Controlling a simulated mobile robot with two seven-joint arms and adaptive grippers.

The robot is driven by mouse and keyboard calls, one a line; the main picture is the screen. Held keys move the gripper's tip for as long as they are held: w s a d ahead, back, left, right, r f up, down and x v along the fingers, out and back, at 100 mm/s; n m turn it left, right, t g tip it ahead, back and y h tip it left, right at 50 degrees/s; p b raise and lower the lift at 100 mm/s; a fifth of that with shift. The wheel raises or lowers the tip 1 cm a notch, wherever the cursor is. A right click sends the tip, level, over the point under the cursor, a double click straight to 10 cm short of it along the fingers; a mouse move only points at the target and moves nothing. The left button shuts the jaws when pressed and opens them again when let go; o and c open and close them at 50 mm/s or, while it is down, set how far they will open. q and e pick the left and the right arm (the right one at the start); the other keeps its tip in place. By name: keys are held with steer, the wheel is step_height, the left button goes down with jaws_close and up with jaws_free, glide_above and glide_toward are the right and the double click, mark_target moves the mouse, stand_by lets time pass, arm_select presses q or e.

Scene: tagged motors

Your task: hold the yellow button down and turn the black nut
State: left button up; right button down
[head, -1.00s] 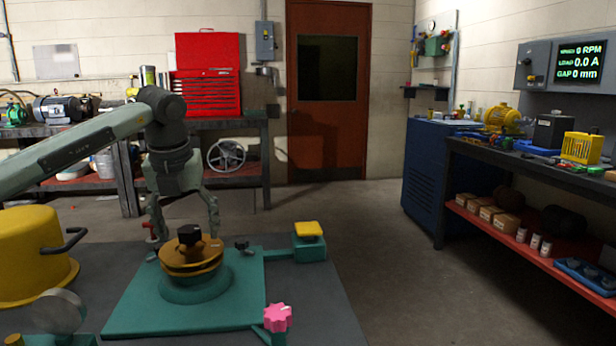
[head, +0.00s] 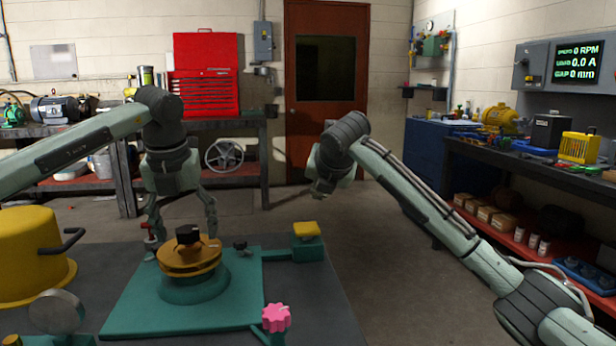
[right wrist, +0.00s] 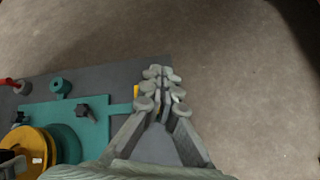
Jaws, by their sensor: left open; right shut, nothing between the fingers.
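The yellow button (head: 306,229) sits on a green block at the fixture's right side. Only a yellow sliver of it (right wrist: 136,91) shows behind my fingers in the right wrist view. The black nut (head: 187,234) stands on top of the orange-yellow disc (head: 190,262). My left gripper (head: 183,230) is open, pointing down, its fingers on either side of the nut; the head view does not settle whether they touch it. My right gripper (head: 320,190) appears above and beyond the button in the head view. Its fingertips (right wrist: 163,72) are shut and empty, apart from the button.
The green plate (head: 230,310) lies on a dark table. A pink knob (head: 276,317) stands at its front right, a small black knob (head: 240,246) behind the disc. A yellow pot (head: 35,255) stands at left. A side bench (head: 540,170) runs along the right. Floor beyond is clear.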

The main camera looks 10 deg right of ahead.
step_height(320, 180, up, 4)
steer(key=s+a+n, duration=0.1)
steer(key=a+n, duration=0.2)
steer(key=n, duration=0.1)
steer(key=shift+d+f, duration=0.15)
steer(key=shift+f, duration=2.75)
steer(key=shift+f, duration=0.1)
